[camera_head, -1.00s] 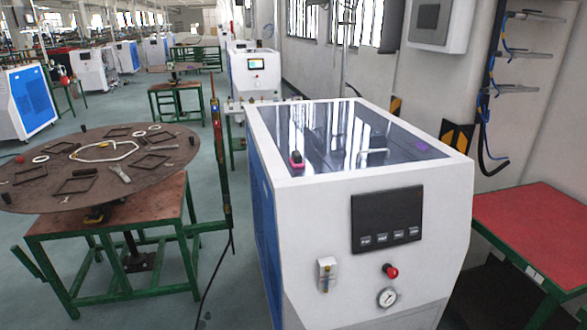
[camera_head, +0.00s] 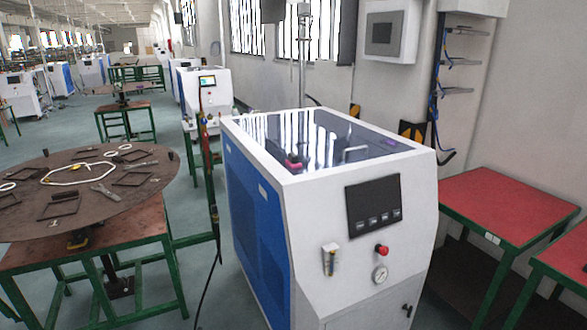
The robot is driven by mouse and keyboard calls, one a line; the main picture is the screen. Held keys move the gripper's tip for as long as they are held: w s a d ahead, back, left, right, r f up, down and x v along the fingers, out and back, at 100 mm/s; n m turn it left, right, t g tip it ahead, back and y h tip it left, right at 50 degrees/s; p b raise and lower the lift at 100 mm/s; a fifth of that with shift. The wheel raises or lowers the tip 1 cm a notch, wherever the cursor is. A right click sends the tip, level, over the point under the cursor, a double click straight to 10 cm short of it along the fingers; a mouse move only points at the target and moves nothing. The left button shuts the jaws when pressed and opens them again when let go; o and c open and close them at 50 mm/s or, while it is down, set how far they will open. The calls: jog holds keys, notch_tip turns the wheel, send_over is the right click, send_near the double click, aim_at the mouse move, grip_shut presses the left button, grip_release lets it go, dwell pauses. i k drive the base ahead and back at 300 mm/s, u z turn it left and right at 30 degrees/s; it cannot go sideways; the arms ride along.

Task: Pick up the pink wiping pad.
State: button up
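The pink wiping pad (camera_head: 294,163) is a small pink and dark item. It lies on the dark glossy top of the white and blue generator cabinet (camera_head: 370,167), near the top's left front edge. A handle (camera_head: 354,152) stands on the same top to the right of the pad. The pad is small in the picture, so its exact shape is hard to tell. My gripper is not in view.
A round brown table (camera_head: 88,222) with frames and tools stands at the left. Red-topped green tables (camera_head: 500,205) stand at the right by the wall. A cable (camera_head: 207,290) hangs to the floor between the round table and the cabinet.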

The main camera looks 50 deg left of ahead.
aim_at(292, 163)
jog(key=z, duration=0.2)
jog(key=k, duration=0.7)
jog(key=u, duration=2.8)
jog(key=i, duration=1)
jog(key=z, duration=0.05)
